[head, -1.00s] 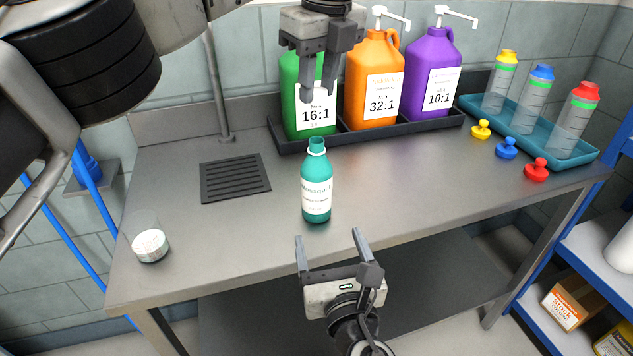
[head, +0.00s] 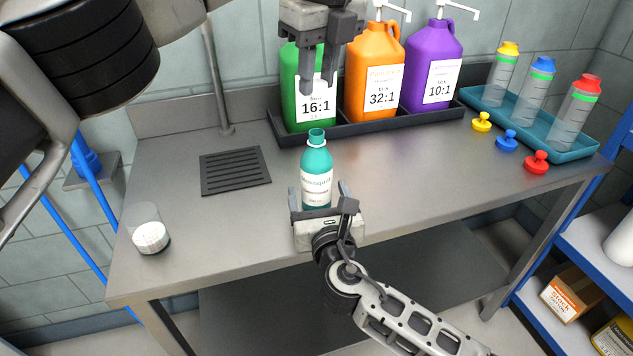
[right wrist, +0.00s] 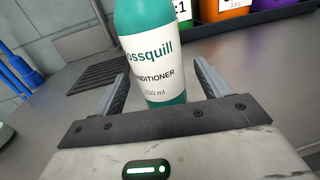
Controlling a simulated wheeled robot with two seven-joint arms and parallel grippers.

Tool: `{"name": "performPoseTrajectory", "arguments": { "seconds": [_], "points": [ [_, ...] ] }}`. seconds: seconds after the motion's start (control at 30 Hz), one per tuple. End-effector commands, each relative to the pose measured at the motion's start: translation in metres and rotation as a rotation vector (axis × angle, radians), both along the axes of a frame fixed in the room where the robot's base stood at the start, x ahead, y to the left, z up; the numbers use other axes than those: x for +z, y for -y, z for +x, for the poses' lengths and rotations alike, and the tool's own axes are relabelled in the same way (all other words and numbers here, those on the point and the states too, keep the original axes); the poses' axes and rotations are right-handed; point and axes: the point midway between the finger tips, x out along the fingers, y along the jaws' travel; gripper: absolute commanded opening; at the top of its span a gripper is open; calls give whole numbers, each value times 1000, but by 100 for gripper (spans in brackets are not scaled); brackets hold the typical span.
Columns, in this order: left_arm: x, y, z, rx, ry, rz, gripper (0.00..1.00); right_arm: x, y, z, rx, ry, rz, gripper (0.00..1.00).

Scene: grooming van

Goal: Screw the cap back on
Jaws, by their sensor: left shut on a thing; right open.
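The teal bottle (head: 317,165) stands upright on the steel counter with its neck open and bare. Its white label also shows in the right wrist view (right wrist: 150,68). My right gripper (head: 318,198) is open, with one finger on each side of the bottle's lower part; in the right wrist view there is a gap at least on the right side. My left gripper (head: 320,88) points down above and behind the bottle, in front of the green jug. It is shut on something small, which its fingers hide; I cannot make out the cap.
Green (head: 290,75), orange (head: 372,70) and purple (head: 432,65) jugs stand in a black tray (head: 360,128) behind. A clear cup (head: 150,238) stands at left, near a black drain grate (head: 235,172).

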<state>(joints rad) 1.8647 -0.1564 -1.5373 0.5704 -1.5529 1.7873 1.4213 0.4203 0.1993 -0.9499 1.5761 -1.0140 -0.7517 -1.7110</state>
Motion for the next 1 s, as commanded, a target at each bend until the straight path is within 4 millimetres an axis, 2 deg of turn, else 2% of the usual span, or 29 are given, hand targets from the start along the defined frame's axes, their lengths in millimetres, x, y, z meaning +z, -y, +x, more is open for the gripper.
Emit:
{"name": "performPoseTrajectory", "arguments": {
  "seconds": [0.2, 0.5, 0.57, 0.7, 0.77, 0.87, 1.0],
  "points": [
    [0, 0, 0, 0, 0, 0, 6, 0, -3, 16, 0, -1, 1, 76],
    [0, 0, 0, 0, 0, 0, 6, 0, -3, 17, 1, -1, 1, 76],
    [0, 0, 0, 0, 0, 0, 6, 0, -3, 17, 1, -1, 1, 62],
    [0, 0, 0, 0, 0, 0, 6, 0, -3, 17, 1, -1, 1, 23],
    [0, 0, 0, 0, 0, 0, 6, 0, -3, 17, 1, -1, 1, 9],
    [-4, 0, 0, -1, -1, 1, 6, 0, -3, 17, 1, -1, 0, 9],
    [-24, -1, 0, -2, 0, 3, 6, 0, -3, 17, 0, -1, 0, 9]
  ]
}}
